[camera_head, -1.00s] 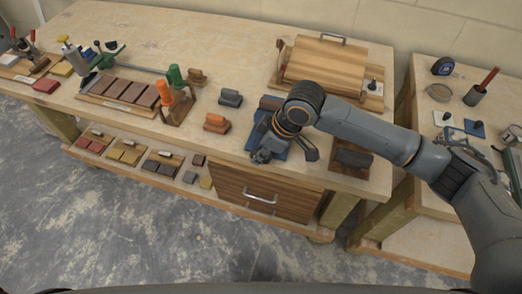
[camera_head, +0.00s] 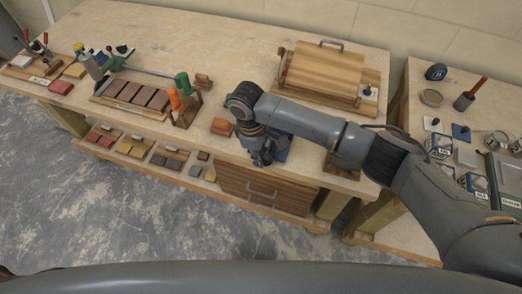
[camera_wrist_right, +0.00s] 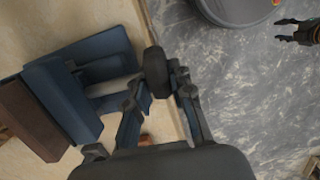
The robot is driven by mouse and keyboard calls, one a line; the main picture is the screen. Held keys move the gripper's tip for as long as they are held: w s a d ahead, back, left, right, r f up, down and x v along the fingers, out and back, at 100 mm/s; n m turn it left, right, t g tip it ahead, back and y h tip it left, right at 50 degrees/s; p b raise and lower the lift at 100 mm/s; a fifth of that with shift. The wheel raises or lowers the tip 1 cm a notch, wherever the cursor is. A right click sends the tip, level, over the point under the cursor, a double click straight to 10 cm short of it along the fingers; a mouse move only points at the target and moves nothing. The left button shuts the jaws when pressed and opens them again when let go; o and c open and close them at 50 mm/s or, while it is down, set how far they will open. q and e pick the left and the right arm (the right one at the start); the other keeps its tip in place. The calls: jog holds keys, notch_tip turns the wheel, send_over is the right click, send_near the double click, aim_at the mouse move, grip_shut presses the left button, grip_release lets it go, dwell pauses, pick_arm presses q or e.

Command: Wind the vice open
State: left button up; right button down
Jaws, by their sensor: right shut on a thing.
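The blue vice (camera_head: 281,153) is at the front edge of the workbench, mostly hidden by my right arm in the head view. The right wrist view shows its blue body (camera_wrist_right: 62,105) with a pale screw or rod between its blue parts. A dark, rounded vice handle (camera_wrist_right: 156,70) is at the bench-edge end. My right gripper (camera_wrist_right: 168,80) is shut on this handle, with one finger on each side. In the head view, the right gripper (camera_head: 262,160) points down at the vice. My left gripper (camera_wrist_right: 280,30) shows small at the wrist view's upper right, fingers apart and empty.
A wooden box with a handle (camera_head: 322,72) stands behind the vice. An orange block (camera_head: 221,127) and a rack with orange and green handles (camera_head: 183,105) are to the left. A drawer (camera_head: 265,190) is below the bench top. A second bench holds tins and tools at right.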

jog(key=shift+w+h, duration=0.1)
jog(key=shift+h, duration=0.3)
jog(key=c, duration=1.2)
grip_release()
jog(key=shift+o, duration=0.2)
jog(key=shift+a+r, duration=0.1)
jog(key=v, duration=1.1)
jog(key=shift+w+r, duration=0.15)
jog(key=shift+r, duration=0.25)
jog(key=shift+a, duration=0.1)
